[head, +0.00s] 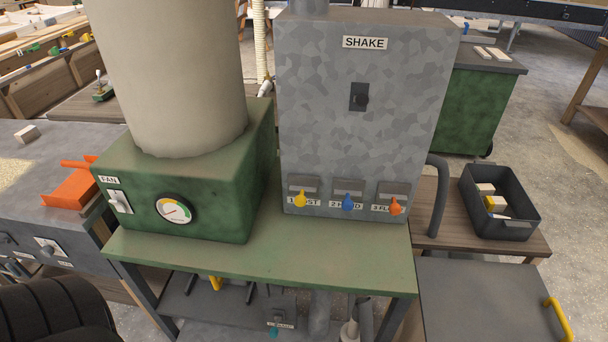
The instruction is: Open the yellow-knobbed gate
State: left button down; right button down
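The yellow knob (300,200) is on the leftmost of three small gates along the bottom edge of the grey metal SHAKE box (350,130). Its label starts with 1 and is partly covered by the knob. A blue knob (348,203) is on the middle gate, labelled 2. An orange knob (395,207) is on the right gate, labelled 3. The exact position of the yellow-knobbed gate is too small to tell. Neither of my grippers is in view.
A green FAN box (190,190) with a dial and a switch stands left of the gates on a green bench (270,258). A grey pipe (438,195) runs down beside the SHAKE box. A dark bin (510,225) with blocks is at right. Bench space before the gates is clear.

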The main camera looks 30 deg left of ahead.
aim_at(300, 200)
jog(key=u, duration=1.1)
